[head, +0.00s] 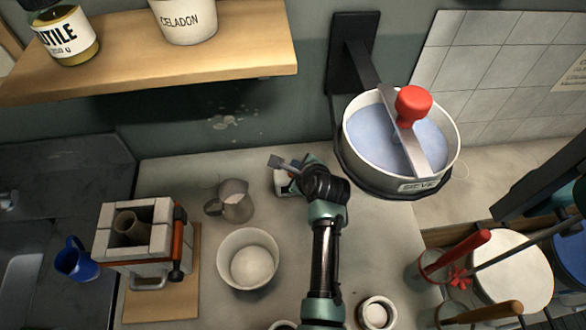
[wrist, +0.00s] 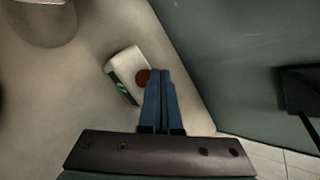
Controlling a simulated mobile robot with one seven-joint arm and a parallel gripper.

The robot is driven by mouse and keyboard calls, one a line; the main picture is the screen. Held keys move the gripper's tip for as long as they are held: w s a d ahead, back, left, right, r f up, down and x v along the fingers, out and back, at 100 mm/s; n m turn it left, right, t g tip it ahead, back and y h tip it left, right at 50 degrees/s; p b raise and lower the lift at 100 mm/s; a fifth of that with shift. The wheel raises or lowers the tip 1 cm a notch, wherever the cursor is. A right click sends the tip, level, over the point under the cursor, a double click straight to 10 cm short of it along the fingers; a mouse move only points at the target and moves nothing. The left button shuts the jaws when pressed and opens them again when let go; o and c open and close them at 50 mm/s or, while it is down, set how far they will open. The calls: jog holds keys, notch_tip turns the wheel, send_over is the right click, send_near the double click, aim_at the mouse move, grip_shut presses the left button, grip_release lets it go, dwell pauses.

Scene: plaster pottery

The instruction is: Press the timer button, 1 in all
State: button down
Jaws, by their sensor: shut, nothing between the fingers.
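The timer is a small white box (wrist: 121,66) with a dark face and green display, lying on the worktop near the wall. Its round orange-red button (wrist: 143,77) shows in the wrist view just left of my fingertips. In the head view the timer (head: 281,184) is partly hidden behind my wrist. My gripper (wrist: 160,72) is shut and empty, its blue fingers side by side. The fingertips overlap the right edge of the button in the wrist view; I cannot tell whether they touch it. My gripper also shows in the head view (head: 275,161).
A metal jug (head: 234,202) and a white bowl (head: 248,259) stand left of my arm. A sieve drum (head: 371,168) with a red knob stands to the right. A shelf (head: 225,55) overhangs the back left. A small brick kiln (head: 104,242) sits at far left.

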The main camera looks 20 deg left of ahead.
notch_tip(320, 180, up, 5)
jog(key=p, duration=0.5)
dwell(0.9)
